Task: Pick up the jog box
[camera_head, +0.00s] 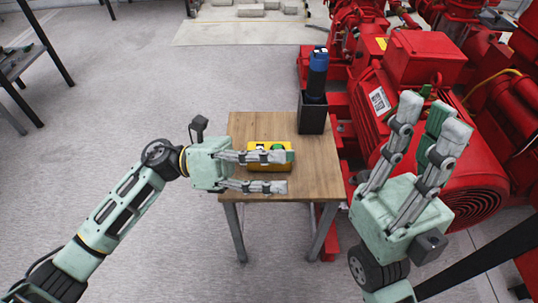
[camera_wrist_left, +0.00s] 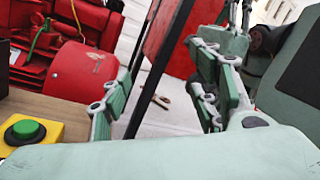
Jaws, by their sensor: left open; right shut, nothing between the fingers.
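The jog box is a small yellow box (camera_head: 256,164) with a green button and a black-and-white part on top. It lies on the small wooden table (camera_head: 309,186). My left gripper (camera_head: 289,171) is open and empty. In the head view, one of its fingers crosses over the box and hides part of it. In the left wrist view the jog box (camera_wrist_left: 47,133) is at the lower left, outside the two spread fingers (camera_wrist_left: 160,105). My right gripper (camera_head: 428,110) is shut and empty, raised to the right of the table in front of the red machinery.
A black holder (camera_head: 312,116) with a blue-and-black tool (camera_head: 317,73) stands at the table's back right corner. Red pump machinery (camera_head: 425,60) crowds the right side. A dark rack (camera_head: 22,62) stands at the far left. The floor left of the table is clear.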

